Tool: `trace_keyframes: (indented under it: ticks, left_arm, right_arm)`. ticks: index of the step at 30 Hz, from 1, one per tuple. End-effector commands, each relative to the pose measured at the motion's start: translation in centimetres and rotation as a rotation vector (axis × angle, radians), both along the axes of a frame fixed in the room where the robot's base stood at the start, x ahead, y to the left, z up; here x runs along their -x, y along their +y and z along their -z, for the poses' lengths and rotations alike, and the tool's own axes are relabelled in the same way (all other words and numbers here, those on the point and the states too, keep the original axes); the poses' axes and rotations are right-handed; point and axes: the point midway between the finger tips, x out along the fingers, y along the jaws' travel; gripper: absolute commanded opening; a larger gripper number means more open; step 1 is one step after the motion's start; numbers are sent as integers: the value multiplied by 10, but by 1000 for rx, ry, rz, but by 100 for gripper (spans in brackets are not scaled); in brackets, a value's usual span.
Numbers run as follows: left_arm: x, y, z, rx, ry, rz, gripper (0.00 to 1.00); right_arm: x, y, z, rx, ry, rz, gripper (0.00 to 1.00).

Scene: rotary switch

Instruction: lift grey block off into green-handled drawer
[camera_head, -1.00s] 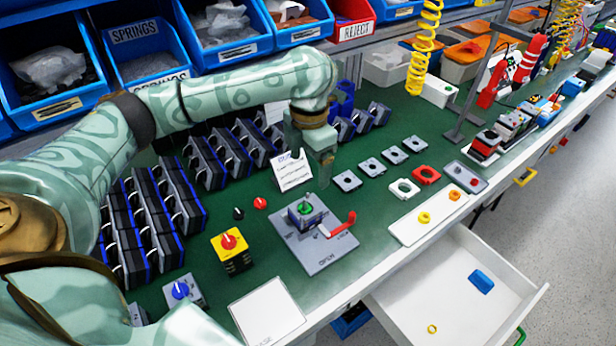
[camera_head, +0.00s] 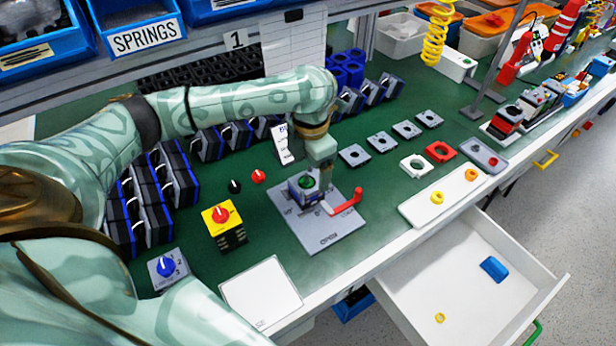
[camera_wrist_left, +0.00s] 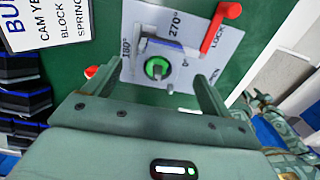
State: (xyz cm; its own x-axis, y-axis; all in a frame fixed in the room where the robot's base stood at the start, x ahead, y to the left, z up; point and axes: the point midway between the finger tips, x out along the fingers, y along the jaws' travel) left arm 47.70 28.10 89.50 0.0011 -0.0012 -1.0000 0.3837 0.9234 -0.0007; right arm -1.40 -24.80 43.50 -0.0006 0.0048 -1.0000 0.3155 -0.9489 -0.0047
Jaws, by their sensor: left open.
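The grey block (camera_head: 303,190) with a green round centre sits on a grey plate (camera_head: 325,238) marked with angles, beside a red lever (camera_head: 345,200). In the left wrist view the green centre (camera_wrist_left: 157,68) shows between my fingers. My left gripper (camera_head: 320,166) is above and just behind the block, fingers pointing down. In the left wrist view my left gripper (camera_wrist_left: 152,76) is open and empty, its fingers apart on either side of the block; I cannot tell whether they touch it. The drawer (camera_head: 455,285) is pulled open, with its green handle (camera_head: 534,333) partly cut off. My right gripper is out of view.
The drawer holds a blue block (camera_head: 494,269) and a yellow ring (camera_head: 440,318). A yellow box with a red knob (camera_head: 221,216) and a blue-knob switch (camera_head: 166,266) stand left of the plate. A white tray (camera_head: 420,208) lies right. A card (camera_head: 283,143) stands behind.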

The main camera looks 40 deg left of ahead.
Motion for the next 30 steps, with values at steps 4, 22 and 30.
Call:
trace_keyframes:
  ticks: [4,22,30]
  left_arm:
    - [-1,1,33,0,5,1,84]
    - [-1,1,33,-2,-1,2,30]
    - [-1,1,23,-1,-3,1,30]
  right_arm:
    - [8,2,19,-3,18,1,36]
    - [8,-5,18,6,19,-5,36]
    - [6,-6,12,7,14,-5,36]
